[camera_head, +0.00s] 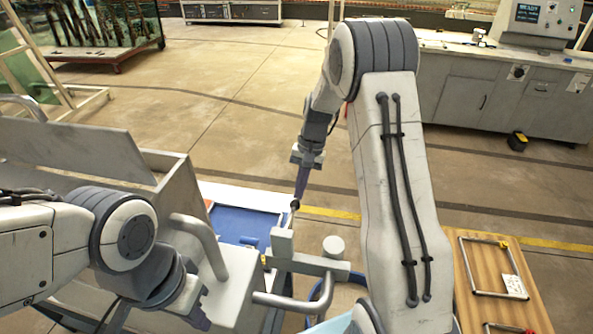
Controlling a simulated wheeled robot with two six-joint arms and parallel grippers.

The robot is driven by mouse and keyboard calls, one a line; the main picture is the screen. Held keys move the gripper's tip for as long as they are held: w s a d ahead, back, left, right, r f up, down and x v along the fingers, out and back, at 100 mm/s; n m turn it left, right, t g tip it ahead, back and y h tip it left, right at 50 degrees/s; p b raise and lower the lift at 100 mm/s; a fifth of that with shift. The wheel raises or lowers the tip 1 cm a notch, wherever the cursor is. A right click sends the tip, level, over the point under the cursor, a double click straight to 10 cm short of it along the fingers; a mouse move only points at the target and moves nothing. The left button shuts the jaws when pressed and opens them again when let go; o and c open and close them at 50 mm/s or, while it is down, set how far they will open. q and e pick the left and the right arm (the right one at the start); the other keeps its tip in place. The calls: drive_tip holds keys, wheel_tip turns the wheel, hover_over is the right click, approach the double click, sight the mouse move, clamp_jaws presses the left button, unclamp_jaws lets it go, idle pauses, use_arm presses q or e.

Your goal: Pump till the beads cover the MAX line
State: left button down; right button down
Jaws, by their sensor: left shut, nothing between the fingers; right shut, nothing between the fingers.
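No beads and no MAX line can be made out in the head view. A grey metal fixture (308,263) with an upright post and a round-capped knob stands at the bottom centre; I cannot tell whether it is the pump. My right gripper (295,205) is shut and empty, pointing down just above the post's top. I cannot tell whether it touches the post. My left gripper (203,321) is shut and empty, low at the bottom edge, in front of the grey machine (232,290).
A blue tray (238,221) lies behind the fixture. Curved grey handles (205,240) stick out of the machine. A wooden board with metal frames (470,250) is at the right. A light blue rim (330,326) shows at the bottom. Open concrete floor lies beyond.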

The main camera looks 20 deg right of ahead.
drive_tip(key=shift+r, duration=0.15)
drive_tip(key=shift+r+p, duration=0.65)
drive_tip(key=shift+p, duration=0.1)
drive_tip(key=w+d+v, duration=0.1)
drive_tip(key=w+v, duration=0.1)
drive_tip(key=v, duration=1.1)
drive_tip(key=shift+w+d, duration=0.2)
drive_tip(key=shift+d, duration=0.2)
idle(0.6)
